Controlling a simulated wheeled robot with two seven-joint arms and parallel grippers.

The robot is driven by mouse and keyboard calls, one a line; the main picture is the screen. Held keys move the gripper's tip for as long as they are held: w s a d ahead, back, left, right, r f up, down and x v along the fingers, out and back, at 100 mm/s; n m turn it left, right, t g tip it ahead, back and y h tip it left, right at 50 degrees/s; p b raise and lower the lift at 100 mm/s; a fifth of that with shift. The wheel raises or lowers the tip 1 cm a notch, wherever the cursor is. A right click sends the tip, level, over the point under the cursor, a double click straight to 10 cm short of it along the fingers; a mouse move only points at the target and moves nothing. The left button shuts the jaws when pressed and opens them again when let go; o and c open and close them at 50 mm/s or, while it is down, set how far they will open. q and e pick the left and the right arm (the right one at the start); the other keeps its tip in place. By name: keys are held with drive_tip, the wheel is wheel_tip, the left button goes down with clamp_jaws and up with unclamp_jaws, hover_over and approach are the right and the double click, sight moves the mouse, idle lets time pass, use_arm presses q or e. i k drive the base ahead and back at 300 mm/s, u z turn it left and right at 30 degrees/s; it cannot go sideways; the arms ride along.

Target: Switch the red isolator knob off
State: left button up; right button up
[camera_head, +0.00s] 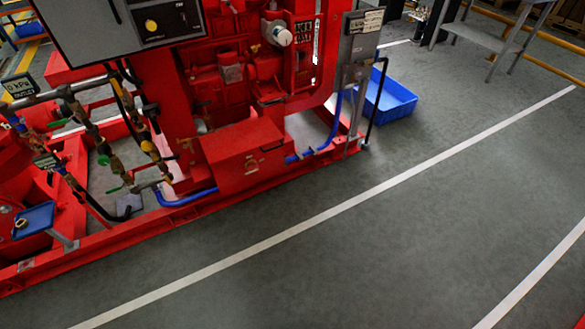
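I cannot make out a red isolator knob in this view. A grey control panel (90,35) at the top left is cut off by the top edge, and its black plate carries a small yellow round part (151,25). A smaller grey box (357,46) with a pale label (367,21) stands on a post at the right end of the red pumpset (240,150). The knob may be hidden, too small or out of frame. Neither of my grippers is in view.
A blue crate (390,102) sits on the floor behind the post. A grey metal table (480,38) stands at the top right. Pipes with valves (105,145) and a small blue tray (34,220) are at the left. The grey floor (400,220) with white lines is clear.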

sight(251, 166)
drive_tip(key=z, duration=1.25)
drive_tip(key=i, duration=0.7)
drive_tip(key=u, duration=0.1)
